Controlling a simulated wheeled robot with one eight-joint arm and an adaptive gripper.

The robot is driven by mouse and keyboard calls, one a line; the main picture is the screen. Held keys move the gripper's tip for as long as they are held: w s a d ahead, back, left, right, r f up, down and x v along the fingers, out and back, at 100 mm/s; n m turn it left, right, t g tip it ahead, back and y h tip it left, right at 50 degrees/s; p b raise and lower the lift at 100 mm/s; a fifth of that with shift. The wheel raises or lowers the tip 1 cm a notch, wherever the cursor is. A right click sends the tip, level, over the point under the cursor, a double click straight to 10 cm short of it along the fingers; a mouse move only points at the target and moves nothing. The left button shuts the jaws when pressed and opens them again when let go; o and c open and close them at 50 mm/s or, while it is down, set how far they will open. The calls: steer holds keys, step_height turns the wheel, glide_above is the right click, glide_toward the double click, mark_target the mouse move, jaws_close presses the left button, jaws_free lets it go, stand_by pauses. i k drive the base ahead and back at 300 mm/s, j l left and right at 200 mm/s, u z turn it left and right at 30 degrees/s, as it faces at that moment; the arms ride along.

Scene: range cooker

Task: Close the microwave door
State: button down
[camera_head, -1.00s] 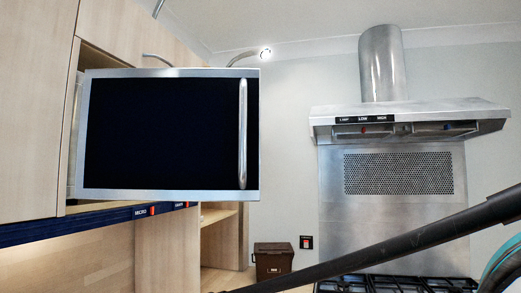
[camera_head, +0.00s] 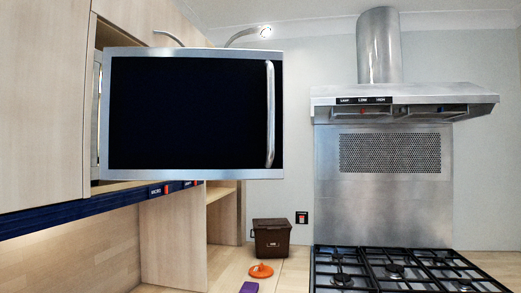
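The microwave door (camera_head: 190,115) stands swung out from the wall cabinets at the upper left, its dark glass front in a silver frame facing me. Its vertical silver handle (camera_head: 270,114) is along the right edge of the door. A narrow strip of the microwave body (camera_head: 96,115) shows behind the door's left edge, inside the cabinet niche; the rest of it is hidden by the door. My gripper is not in view.
A range hood (camera_head: 400,98) hangs at the right above a gas hob (camera_head: 395,270). A brown bin (camera_head: 271,238), an orange lid-like object (camera_head: 261,270) and a purple object (camera_head: 249,287) are on the counter. The space right of the door is clear.

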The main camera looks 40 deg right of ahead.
mark_target(178, 113)
steer(key=k+l, duration=0.15)
steer(key=l, duration=0.2)
steer(key=k+l, duration=0.1)
steer(key=l, duration=0.3)
steer(key=k+l, duration=0.15)
steer(key=l, duration=0.2)
